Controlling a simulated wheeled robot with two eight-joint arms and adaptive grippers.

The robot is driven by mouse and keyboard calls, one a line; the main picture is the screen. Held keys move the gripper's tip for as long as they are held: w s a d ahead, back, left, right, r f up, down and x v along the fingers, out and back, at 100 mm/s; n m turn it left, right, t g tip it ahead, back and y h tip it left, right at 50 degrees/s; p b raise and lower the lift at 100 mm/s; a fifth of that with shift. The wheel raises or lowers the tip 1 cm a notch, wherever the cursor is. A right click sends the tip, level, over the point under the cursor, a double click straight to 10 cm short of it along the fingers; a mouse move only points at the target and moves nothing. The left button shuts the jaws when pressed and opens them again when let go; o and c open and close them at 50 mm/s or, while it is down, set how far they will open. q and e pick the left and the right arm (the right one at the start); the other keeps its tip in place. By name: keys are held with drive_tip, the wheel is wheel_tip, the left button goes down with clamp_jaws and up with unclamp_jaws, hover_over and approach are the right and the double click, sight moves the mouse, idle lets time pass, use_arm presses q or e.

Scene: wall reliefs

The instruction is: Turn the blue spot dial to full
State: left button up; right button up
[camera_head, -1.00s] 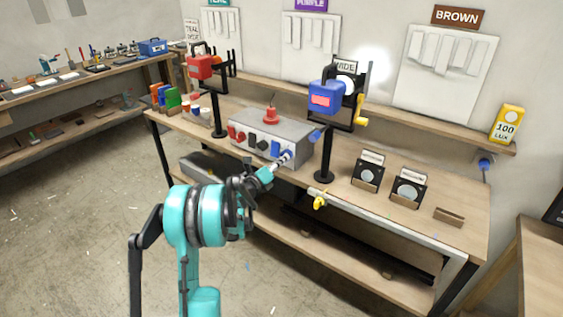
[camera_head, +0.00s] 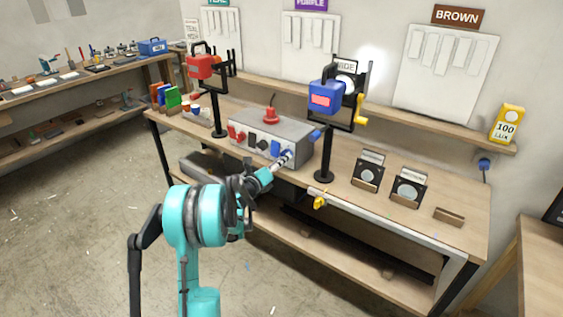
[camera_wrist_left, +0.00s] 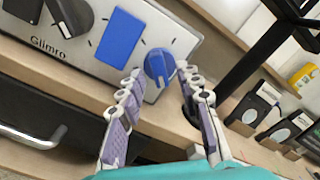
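The blue dial (camera_wrist_left: 158,65) is a round knob with a raised grip bar on the front of a grey control box (camera_head: 300,150), right of a blue rectangular switch (camera_wrist_left: 119,39). My left gripper (camera_wrist_left: 159,71) is open in the left wrist view, with one fingertip on each side of the dial. Small gaps seem to show between the fingertips and the knob; I cannot tell whether either touches. In the head view my left gripper (camera_head: 279,162) reaches the box's lower right front and partly hides the dial. My right gripper is not in view.
A blue spot lamp (camera_head: 325,98) with a yellow crank (camera_head: 360,110) stands on a black post right of the box. A red lamp (camera_head: 201,67) stands to the left. A yellow lux card (camera_head: 506,123) is on the shelf. Framed discs (camera_head: 408,190) stand on the bench.

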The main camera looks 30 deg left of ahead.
use_arm(q)
drive_tip(key=s, duration=1.1)
drive_tip(key=shift+s+a, duration=0.4)
drive_tip(key=shift+a, duration=0.05)
drive_tip(key=s+d+r+n+g+y, duration=0.1)
drive_tip(key=s+d+r+n+y, duration=0.2)
drive_tip(key=r+n, duration=0.5)
drive_tip(key=s+d+r+n+y, duration=0.1)
drive_tip(key=d+r+n+y, duration=0.2)
drive_tip(key=r+n+y, duration=0.45)
drive_tip(key=s+d+f+n+g+h, duration=0.9)
drive_tip(key=s+d+f+n, duration=0.3)
drive_tip(key=s+d+f, duration=0.6)
drive_tip(key=s+d, duration=0.3)
drive_tip(key=d, duration=0.1)
drive_tip(key=shift+s+f+g, duration=0.2)
drive_tip(key=shift+s+g, duration=0.15)
drive_tip(key=shift+g, duration=0.05)
drive_tip(key=shift+n, duration=0.25)
